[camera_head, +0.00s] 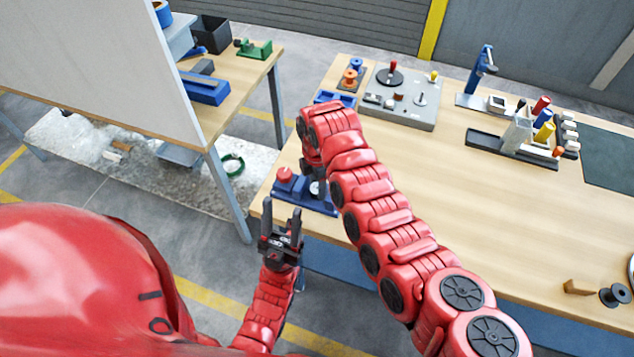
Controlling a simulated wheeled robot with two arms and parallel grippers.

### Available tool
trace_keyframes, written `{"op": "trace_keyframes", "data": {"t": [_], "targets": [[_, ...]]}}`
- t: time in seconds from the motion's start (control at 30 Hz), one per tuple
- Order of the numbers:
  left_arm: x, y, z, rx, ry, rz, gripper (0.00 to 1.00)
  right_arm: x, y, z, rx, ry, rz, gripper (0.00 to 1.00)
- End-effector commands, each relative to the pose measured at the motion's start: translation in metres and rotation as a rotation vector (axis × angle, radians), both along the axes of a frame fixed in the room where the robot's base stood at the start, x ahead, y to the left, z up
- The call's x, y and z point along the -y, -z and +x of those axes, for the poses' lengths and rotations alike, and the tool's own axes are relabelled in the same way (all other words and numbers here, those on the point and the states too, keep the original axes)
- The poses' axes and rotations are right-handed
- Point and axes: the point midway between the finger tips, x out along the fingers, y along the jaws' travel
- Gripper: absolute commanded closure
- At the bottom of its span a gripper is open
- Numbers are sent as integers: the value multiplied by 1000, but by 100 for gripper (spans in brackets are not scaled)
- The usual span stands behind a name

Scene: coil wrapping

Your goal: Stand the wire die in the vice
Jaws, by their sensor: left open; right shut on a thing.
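A blue vice-like fixture (292,188) with a red knob sits at the near left corner of the wooden table. My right arm reaches over the table and bends down at its end. My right gripper (316,178) is directly over the right part of the fixture, mostly hidden by its own wrist. It is shut on a small pale round piece (315,188), which seems to be the wire die. I cannot tell whether the die touches the vice or stands upright. My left gripper (282,228) is open and empty, fingers up, just off the table's near edge.
A grey panel with knobs (402,105) and a small rack with orange parts (352,75) stand at the back left. A dark tray with coloured cylinders (515,145) is at the back right. A spool (614,295) lies near right. The table's middle is clear.

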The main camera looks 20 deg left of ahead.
Motion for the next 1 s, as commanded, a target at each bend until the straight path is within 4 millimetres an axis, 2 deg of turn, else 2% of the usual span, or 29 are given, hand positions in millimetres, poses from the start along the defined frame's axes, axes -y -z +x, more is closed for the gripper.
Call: {"op": "trace_keyframes", "data": {"t": [0.17,0.2,0.27,0.67,0.87,1.0], "targets": [[0,3,0,0,0,0,50,0,3,0,1,0,1,100],[0,3,0,0,0,0,50,0,4,0,1,0,1,46],[0,2,0,0,0,0,50,0,3,0,1,0,1,35],[0,3,0,0,0,0,50,0,-3,1,1,1,1,35],[0,20,0,0,0,0,50,-1,-38,2,5,1,5,35],[0,27,0,0,0,0,50,0,-76,3,6,1,4,35]]}}
